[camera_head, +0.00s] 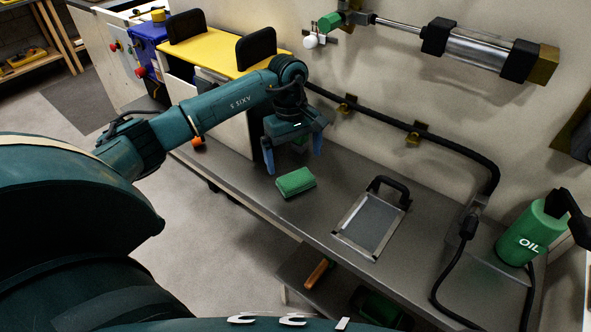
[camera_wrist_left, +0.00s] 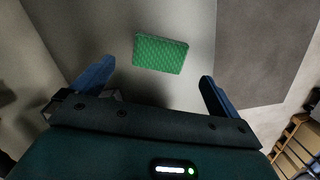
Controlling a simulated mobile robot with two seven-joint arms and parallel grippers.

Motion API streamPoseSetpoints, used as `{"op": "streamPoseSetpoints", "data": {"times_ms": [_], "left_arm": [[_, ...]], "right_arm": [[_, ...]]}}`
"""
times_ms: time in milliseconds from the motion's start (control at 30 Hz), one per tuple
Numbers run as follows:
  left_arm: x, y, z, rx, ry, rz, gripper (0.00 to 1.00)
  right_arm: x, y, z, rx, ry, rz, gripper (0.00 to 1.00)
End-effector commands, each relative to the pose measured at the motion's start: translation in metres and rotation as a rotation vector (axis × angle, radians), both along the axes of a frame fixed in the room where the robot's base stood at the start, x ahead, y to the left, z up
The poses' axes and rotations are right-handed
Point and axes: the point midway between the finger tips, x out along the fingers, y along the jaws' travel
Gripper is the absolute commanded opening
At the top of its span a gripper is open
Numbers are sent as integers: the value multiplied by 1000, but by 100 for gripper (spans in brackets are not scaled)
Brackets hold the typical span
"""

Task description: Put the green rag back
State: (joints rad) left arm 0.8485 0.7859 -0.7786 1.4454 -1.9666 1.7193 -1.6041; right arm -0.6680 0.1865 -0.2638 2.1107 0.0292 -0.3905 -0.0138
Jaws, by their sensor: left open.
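The green rag (camera_head: 296,181), a small textured block-like pad, lies on the grey metal bench top, left of a framed tray. It also shows in the left wrist view (camera_wrist_left: 161,53), ahead of the fingers and between their lines. My left gripper (camera_head: 296,166) is open and empty, pointing down just behind and above the rag, apart from it. Its two blue fingers show wide apart in the left wrist view (camera_wrist_left: 152,88). My right gripper is not in view.
A metal-framed tray (camera_head: 370,226) with a black handle lies right of the rag. A green oil can (camera_head: 530,235) stands at the bench's right end. A black hose (camera_head: 400,125) runs along the wall. A yellow-topped unit (camera_head: 225,58) stands behind my left arm.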

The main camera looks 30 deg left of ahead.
Motion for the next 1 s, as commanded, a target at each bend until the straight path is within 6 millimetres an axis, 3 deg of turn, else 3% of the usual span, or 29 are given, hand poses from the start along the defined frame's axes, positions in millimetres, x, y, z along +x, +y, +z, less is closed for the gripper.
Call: {"op": "streamPoseSetpoints", "data": {"times_ms": [200,367,1000], "left_arm": [[3,5,43,0,-4,0,100],[3,7,59,0,-1,1,100],[3,7,63,0,1,1,100]], "right_arm": [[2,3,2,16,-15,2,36],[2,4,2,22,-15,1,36],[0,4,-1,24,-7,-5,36]]}}
